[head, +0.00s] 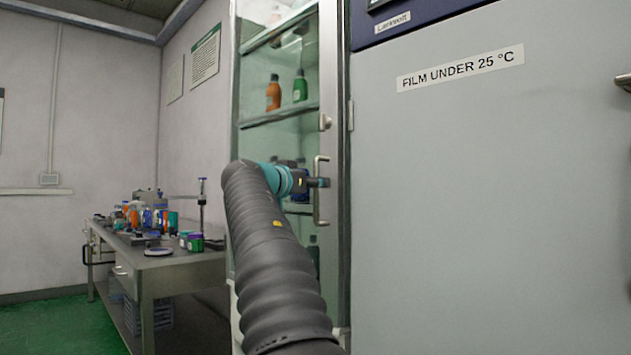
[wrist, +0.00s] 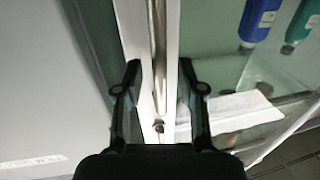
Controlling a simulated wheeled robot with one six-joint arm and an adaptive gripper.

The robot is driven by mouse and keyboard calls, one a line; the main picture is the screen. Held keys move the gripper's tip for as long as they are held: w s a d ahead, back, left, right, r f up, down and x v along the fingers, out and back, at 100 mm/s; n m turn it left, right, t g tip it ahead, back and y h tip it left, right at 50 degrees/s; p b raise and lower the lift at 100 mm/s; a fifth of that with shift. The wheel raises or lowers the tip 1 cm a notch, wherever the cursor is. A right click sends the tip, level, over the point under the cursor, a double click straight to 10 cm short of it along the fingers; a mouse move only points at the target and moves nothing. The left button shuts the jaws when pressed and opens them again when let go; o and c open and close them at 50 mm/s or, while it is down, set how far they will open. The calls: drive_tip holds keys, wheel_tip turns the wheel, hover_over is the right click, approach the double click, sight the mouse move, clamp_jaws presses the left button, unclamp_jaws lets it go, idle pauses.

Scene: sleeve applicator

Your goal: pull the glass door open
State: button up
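The glass door (head: 278,145) fronts a tall cabinet in the middle of the head view, with a pale frame along its right edge. It looks closed. Its upright metal bar handle (head: 317,205) is on that right frame. My gripper (head: 318,183) is at the handle in the head view. In the wrist view the handle (wrist: 158,40) runs between the two fingers of my gripper (wrist: 160,75). The fingers are spread, with a visible gap on each side of the bar. How deep the bar sits between them is hard to tell.
A grey cabinet (head: 480,200) labelled "FILM UNDER 25 °C" stands close on the right. Bottles (head: 300,86) stand on shelves behind the glass. A cluttered workbench (head: 175,262) is at the left. Green floor (head: 50,325) is clear at the far left.

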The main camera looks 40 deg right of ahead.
drive_tip(key=shift+w+d, duration=0.1)
drive_tip(key=shift+d, duration=0.3)
clamp_jaws()
drive_tip(key=shift+a, duration=0.15)
